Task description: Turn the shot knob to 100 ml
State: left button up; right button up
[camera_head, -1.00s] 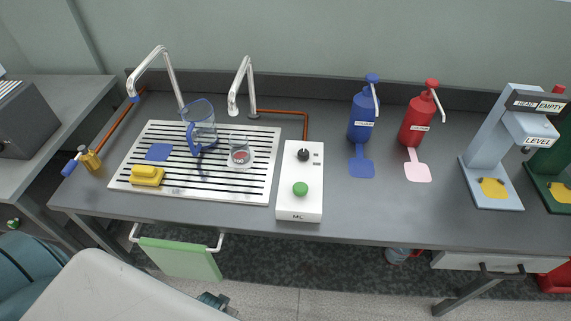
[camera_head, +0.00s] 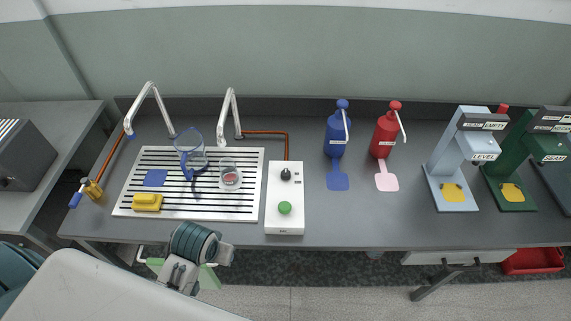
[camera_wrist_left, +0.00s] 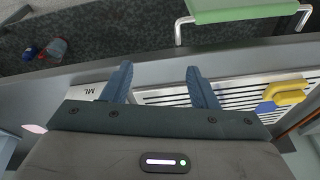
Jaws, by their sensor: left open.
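The white dispenser box (camera_head: 270,213) stands on the bench right of the drain grid. A black knob (camera_head: 286,174) with a small pointer sits on its top toward the back. A green button (camera_head: 284,208) is nearer the front. The marks by the knob are too small to read, so its setting cannot be told. The wrist view shows part of the box with "ML" on it (camera_wrist_left: 90,91). My left gripper (camera_wrist_left: 159,75) is open and empty, its two blue-grey fingers apart. In the head view my left arm is at the bench's front edge, left of the box and not touching the knob.
A glass jug (camera_head: 190,150) and a small glass (camera_head: 230,177) stand on the drain grid (camera_head: 215,212) under two taps. A yellow sponge (camera_head: 147,202) lies there. Blue (camera_head: 338,135) and red (camera_head: 384,136) pump bottles stand right of the box. Bench right of the box is clear in front.

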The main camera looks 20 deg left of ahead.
pick_arm(q)
jog(key=w+d+n, duration=0.1)
jog(key=w, duration=0.8)
jog(key=w+d+r+n+g, duration=0.1)
jog(key=w+d+n, duration=0.1)
jog(key=w, duration=0.7)
jog(key=w+d+r+n+g, duration=0.1)
jog(key=w+d, duration=0.1)
jog(key=w, duration=0.7)
jog(key=shift+n+h, duration=0.3)
jog(key=shift+h, duration=0.1)
notch_tip(320, 180, up, 5)
jog(key=n+g, duration=0.1)
send_over(286, 173)
notch_tip(286, 173, down, 9)
jog(key=p, duration=0.3)
jog(key=shift+f, duration=0.9)
jog(key=shift+c, duration=0.2)
jog(key=c, duration=0.9)
